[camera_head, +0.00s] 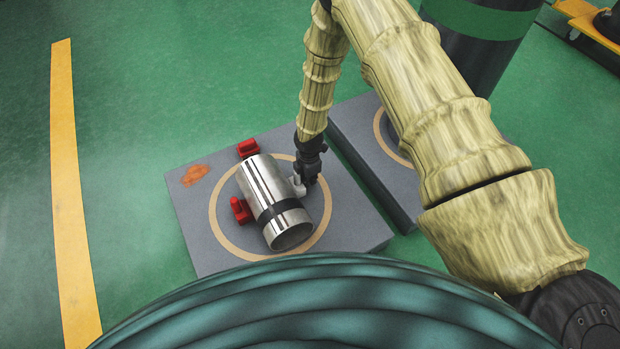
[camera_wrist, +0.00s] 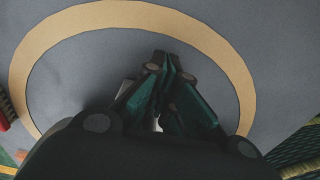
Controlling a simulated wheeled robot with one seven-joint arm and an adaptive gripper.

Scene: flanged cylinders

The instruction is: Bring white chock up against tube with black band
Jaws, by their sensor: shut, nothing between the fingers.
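The tube with the black band (camera_head: 269,190) is a shiny metal cylinder lying on its side on a grey platform (camera_head: 205,238), inside a tan ring. Its open end faces the bottom of the head view. The white chock (camera_head: 298,186) is at the tube's right side; my gripper partly hides it, and I cannot tell whether it touches the tube. My gripper (camera_head: 311,180) is low at the chock, on the tube's right. In the wrist view its fingers (camera_wrist: 164,75) are together and empty, with a small pale patch visible between the finger linkages.
One red chock (camera_head: 241,210) is at the tube's left side and another red chock (camera_head: 248,148) is by its far end. An orange-brown stain (camera_head: 194,175) marks the platform. A second grey platform (camera_head: 352,125) lies to the right, with a dark green-banded cylinder (camera_head: 480,40) behind.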

